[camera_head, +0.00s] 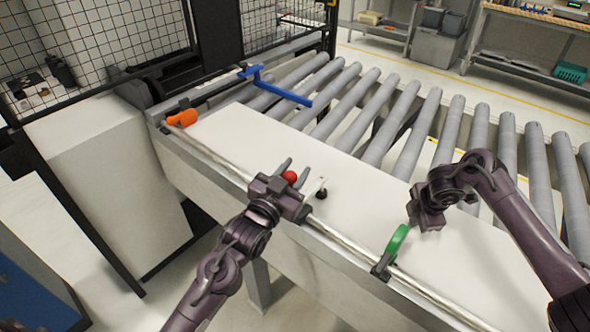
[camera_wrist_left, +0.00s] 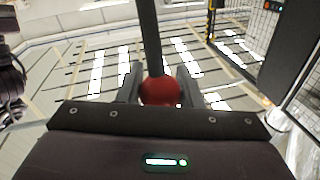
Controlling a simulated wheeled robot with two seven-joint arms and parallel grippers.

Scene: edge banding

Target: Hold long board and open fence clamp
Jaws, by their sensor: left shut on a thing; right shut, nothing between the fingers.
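The long white board (camera_head: 450,255) lies flat on the roller conveyor along the front rail. My left gripper (camera_head: 293,172) is at the rail and shut on a red ball knob (camera_head: 289,178). In the left wrist view the red knob (camera_wrist_left: 160,91) sits between the two fingers, with a dark rod running up from it. My right gripper (camera_head: 427,217) is shut and empty over the board, just right of a green curved handle (camera_head: 397,242) on the rail. I cannot tell whether they touch. Which fitting is the fence clamp is not clear.
An orange handle (camera_head: 183,118) sits at the rail's far end. A small black fitting (camera_head: 320,193) stands right of my left gripper. Grey rollers (camera_head: 430,125) are bare behind the board. Mesh fencing (camera_head: 120,30) stands at left.

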